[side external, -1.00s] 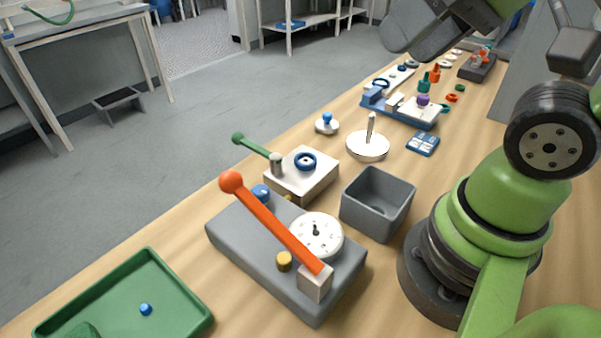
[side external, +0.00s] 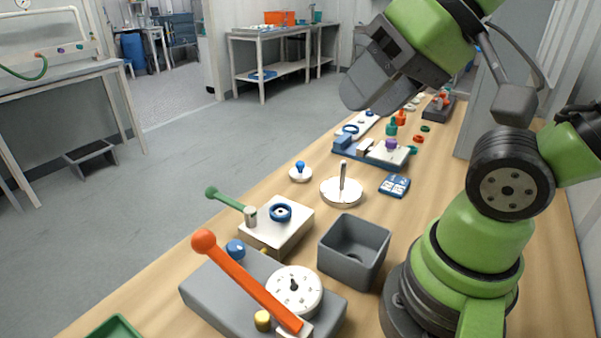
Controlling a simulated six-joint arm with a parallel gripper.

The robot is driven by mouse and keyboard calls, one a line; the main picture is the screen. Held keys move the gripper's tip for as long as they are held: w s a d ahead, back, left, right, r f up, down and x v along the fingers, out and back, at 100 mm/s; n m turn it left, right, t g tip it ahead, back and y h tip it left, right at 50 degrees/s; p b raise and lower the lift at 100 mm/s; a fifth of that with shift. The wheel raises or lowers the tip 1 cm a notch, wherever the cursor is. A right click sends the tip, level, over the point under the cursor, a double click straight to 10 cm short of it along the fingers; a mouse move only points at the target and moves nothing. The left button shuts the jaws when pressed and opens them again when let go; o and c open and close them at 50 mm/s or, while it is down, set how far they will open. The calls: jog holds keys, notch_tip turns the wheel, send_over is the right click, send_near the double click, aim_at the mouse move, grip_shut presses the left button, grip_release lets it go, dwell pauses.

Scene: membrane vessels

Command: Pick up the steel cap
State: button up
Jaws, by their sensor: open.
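I cannot tell for certain which piece is the steel cap. A pale round disc with an upright metal pin (side external: 342,191) stands on the table further back. My gripper (side external: 368,98) is at upper centre, above the bench and well clear of both pieces. It is open, and nothing shows between its grey fingers. Part of its far side is hidden by its own body.
A grey open bin (side external: 354,250) stands beside the white block. A grey base with a raised orange lever (side external: 245,278) is in front. A blue-and-white fixture (side external: 372,152) and several small coloured parts lie behind. Bare wood lies right of the blue tile (side external: 394,185).

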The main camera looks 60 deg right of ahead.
jog(key=o, duration=0.8)
jog(key=m+g+h, duration=0.5)
jog(key=m+h, duration=0.1)
jog(key=m, duration=0.1)
send_over(301, 163)
jog(key=s+a, duration=0.1)
jog(key=f, duration=2.4)
jog(key=shift+a, duration=0.2)
jog(key=shift+a+x, duration=0.15)
jog(key=shift+x, duration=1.35)
jog(key=shift+a+x, duration=0.15)
jog(key=shift+x, duration=1.4)
